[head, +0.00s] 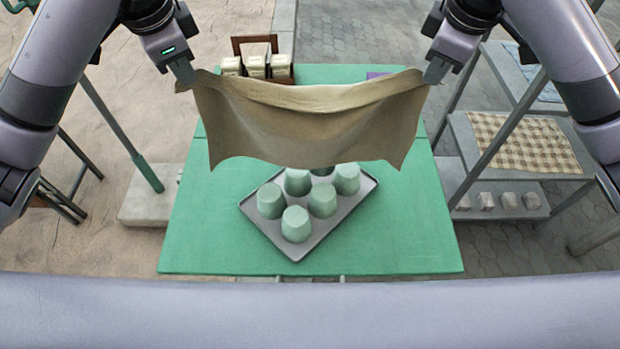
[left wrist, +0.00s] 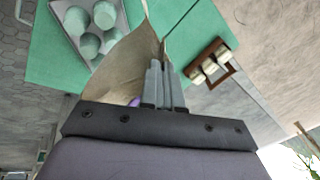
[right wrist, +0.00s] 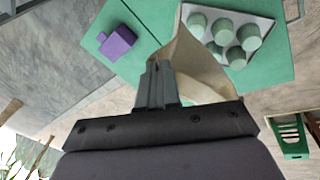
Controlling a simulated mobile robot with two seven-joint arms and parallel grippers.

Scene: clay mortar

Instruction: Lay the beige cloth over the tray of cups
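The beige cloth (head: 305,120) hangs stretched between my two grippers, sagging in the middle, above the far part of the table. My left gripper (head: 183,76) is shut on its left upper corner; the cloth also shows in the left wrist view (left wrist: 130,60). My right gripper (head: 435,72) is shut on its right upper corner; the cloth also shows in the right wrist view (right wrist: 195,70). The grey tray (head: 292,250) lies turned at an angle on the table, with several upside-down pale green cups (head: 295,224) on it. The cloth hides the tray's far part in the head view.
The green table (head: 215,235) is clear around the tray. A wooden holder with several pale blocks (head: 255,66) stands at its far left edge. A purple object (right wrist: 117,43) lies at the far right. A shelf with a checked cloth (head: 525,143) stands to the right.

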